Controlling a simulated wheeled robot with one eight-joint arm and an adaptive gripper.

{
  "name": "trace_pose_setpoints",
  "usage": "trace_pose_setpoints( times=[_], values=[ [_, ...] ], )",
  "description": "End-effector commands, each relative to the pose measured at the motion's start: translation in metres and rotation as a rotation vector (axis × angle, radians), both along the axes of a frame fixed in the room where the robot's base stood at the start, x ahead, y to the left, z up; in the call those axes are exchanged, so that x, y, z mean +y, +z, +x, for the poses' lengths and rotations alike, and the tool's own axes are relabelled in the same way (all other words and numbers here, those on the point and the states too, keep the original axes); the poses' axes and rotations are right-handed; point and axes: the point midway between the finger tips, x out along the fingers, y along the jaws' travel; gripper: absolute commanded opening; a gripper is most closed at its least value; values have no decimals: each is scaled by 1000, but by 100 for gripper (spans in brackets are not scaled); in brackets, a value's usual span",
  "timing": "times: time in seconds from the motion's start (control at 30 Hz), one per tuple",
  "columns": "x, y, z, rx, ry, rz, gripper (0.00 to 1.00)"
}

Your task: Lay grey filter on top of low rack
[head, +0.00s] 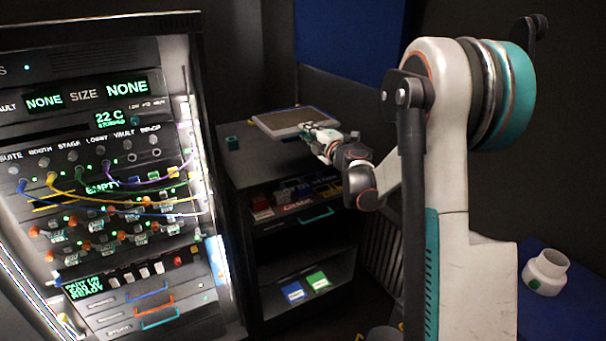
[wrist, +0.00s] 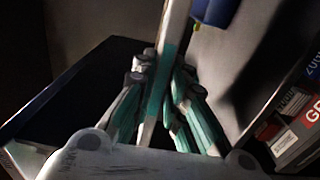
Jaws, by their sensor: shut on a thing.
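The grey filter (head: 292,121) is a flat, thin panel with a pale rim, lying roughly level over the top of the low rack. My gripper (head: 318,137) is shut on its near right edge. The low rack (head: 247,172) is a dark open-fronted cabinet with a flat top. I cannot tell whether the filter touches that top or hangs just above it. In the wrist view my gripper's teal fingers (wrist: 165,105) close on either side of a pale strip; much of this view is dark.
A small teal block (head: 232,143) stands on the rack top, left of the filter. Colored boxes (head: 290,196) fill the upper shelf; blue and green cards lie lower down. A lit panel with cables (head: 110,190) stands left. A white round part (head: 545,271) sits on a blue surface at right.

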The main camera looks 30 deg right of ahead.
Motion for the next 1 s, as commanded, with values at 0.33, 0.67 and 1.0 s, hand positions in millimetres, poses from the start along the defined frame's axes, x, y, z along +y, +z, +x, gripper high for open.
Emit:
trace_pose_setpoints(
  times=[0.33, 0.67, 1.0],
  values=[
    [0, -89, 0, 0, 0, 0, 0],
    [0, -119, 0, 0, 0, 0, 0],
    [0, -160, 0, 0, 0, 0, 0]
  ],
)
